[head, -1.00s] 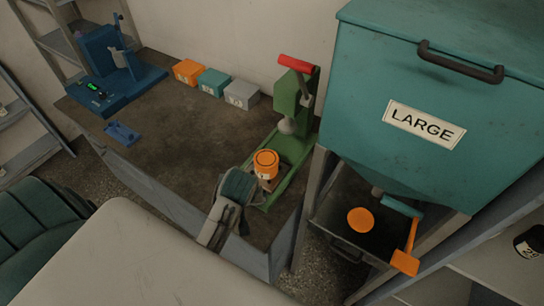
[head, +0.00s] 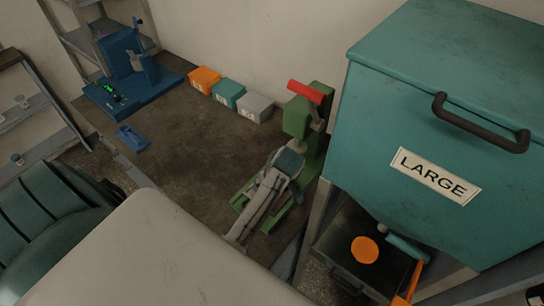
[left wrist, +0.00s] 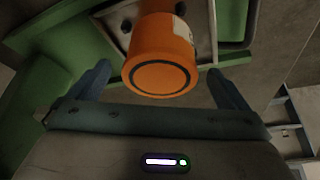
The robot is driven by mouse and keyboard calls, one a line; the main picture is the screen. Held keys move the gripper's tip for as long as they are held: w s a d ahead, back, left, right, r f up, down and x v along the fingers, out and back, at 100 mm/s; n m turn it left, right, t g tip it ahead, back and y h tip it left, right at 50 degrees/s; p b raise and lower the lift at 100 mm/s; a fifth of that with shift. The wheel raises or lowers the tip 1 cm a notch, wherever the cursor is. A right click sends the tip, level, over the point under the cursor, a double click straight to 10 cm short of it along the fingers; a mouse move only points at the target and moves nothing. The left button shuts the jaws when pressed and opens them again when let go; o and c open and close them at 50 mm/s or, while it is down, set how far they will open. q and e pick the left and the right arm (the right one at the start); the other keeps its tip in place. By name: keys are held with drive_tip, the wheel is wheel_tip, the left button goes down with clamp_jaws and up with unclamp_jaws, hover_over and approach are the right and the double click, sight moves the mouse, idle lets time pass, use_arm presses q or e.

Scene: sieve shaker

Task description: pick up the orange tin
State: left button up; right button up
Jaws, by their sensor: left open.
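The orange tin (left wrist: 160,55) shows in the left wrist view, with a dark ring on its round end and a pale label on its side. It stands at a grey square plate on the green press (head: 313,150). In the head view my gripper and arm hide the tin. My left gripper (left wrist: 158,72) is open, one finger on each side of the tin's near end, with gaps visible on both sides. In the head view my left gripper (head: 286,163) is over the press's base.
A teal hopper (head: 410,115) marked LARGE stands right of the press, above a dark tray (head: 345,225) with an orange disc (head: 365,250). Orange (head: 203,80), teal (head: 228,93) and grey (head: 255,107) boxes line the wall.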

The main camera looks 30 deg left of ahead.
use_arm(q)
drive_tip(key=p+x, duration=0.1)
drive_tip(key=x, duration=0.2)
drive_tip(key=shift+f+p, duration=0.1)
drive_tip(key=shift+p, duration=0.3)
drive_tip(key=shift+a+f, duration=0.2)
drive_tip(key=shift+f, duration=0.35)
drive_tip(key=shift+w+f, duration=0.1)
drive_tip(key=shift+f, duration=0.05)
drive_tip(key=c, duration=1.1)
